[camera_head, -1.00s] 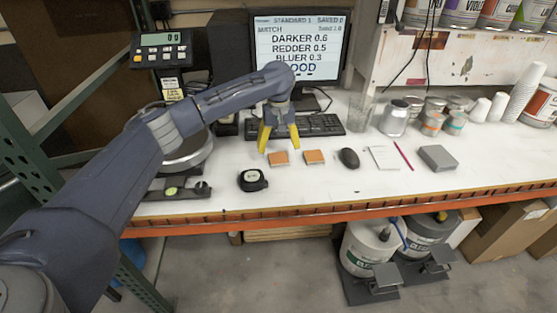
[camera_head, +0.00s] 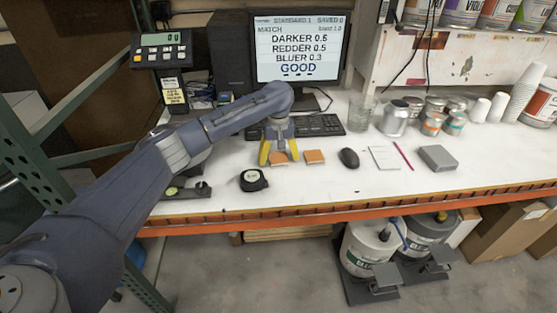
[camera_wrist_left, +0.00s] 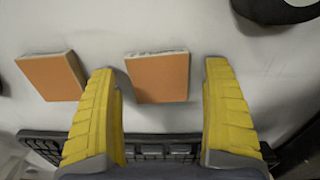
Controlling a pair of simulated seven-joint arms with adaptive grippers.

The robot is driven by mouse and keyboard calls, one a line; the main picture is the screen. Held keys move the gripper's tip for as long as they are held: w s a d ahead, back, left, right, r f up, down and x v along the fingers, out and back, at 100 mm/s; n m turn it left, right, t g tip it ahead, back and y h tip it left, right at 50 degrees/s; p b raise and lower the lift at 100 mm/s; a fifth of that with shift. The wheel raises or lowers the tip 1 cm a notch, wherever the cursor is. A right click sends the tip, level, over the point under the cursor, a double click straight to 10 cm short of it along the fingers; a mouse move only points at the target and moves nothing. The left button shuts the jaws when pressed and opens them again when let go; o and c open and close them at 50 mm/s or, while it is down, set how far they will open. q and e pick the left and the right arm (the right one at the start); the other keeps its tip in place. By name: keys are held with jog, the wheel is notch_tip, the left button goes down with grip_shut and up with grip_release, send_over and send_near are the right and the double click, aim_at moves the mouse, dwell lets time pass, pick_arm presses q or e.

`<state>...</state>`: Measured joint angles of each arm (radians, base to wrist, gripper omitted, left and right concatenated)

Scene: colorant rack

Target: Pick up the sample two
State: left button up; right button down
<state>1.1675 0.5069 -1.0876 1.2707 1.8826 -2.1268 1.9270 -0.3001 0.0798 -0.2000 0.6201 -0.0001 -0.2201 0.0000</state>
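Two flat orange square samples lie side by side on the white bench, the left sample (camera_head: 279,160) and the right sample (camera_head: 314,157). I see no label showing which is sample two. My left gripper (camera_head: 279,163) points down over the left sample, open, with one yellow finger on each side. In the left wrist view the same sample (camera_wrist_left: 158,77) lies between the open fingers (camera_wrist_left: 160,68), touching neither as far as I can see. The right sample (camera_wrist_left: 53,77) lies outside the fingers there. Contact height is unclear. My right gripper is not in view.
A black tape measure (camera_head: 253,180) lies left of the samples, and a black mouse (camera_head: 349,158) right of them. A keyboard (camera_head: 318,125) sits close behind. A notepad (camera_head: 384,158), red pencil (camera_head: 404,156) and grey box (camera_head: 438,158) lie farther right.

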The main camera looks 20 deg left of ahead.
pick_arm(q)
jog(key=c, duration=1.1)
jog(key=shift+r, duration=0.1)
jog(key=shift+c, duration=0.2)
